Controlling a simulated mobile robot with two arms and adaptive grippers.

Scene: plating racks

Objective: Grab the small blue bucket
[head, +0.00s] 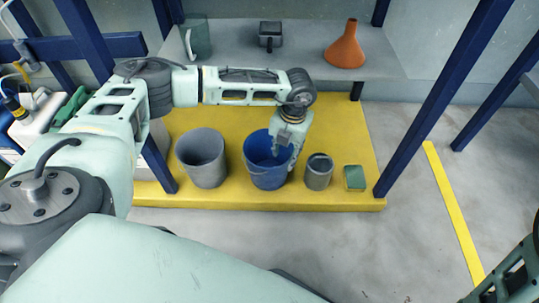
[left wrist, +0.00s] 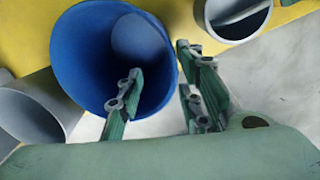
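The small blue bucket (head: 258,175) stands upright on the yellow platform, between a grey bucket and a grey can. In the left wrist view the blue bucket (left wrist: 78,62) fills the upper left, its open mouth facing the camera. My left gripper (head: 287,150) reaches down at the bucket's right side. In the left wrist view its fingers (left wrist: 160,78) are spread apart. One finger overlaps the bucket's mouth and the others are beyond its right rim, with the wall between them. I cannot tell whether any finger touches it. My right gripper is not in view.
The grey bucket (head: 202,160) is left of the blue one. The grey can (head: 318,174) and a green square container (head: 354,178) are to the right. Above, a shelf (head: 300,75) holds a pitcher, a dark container and an orange funnel (head: 346,50). Blue posts flank the platform (head: 240,197).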

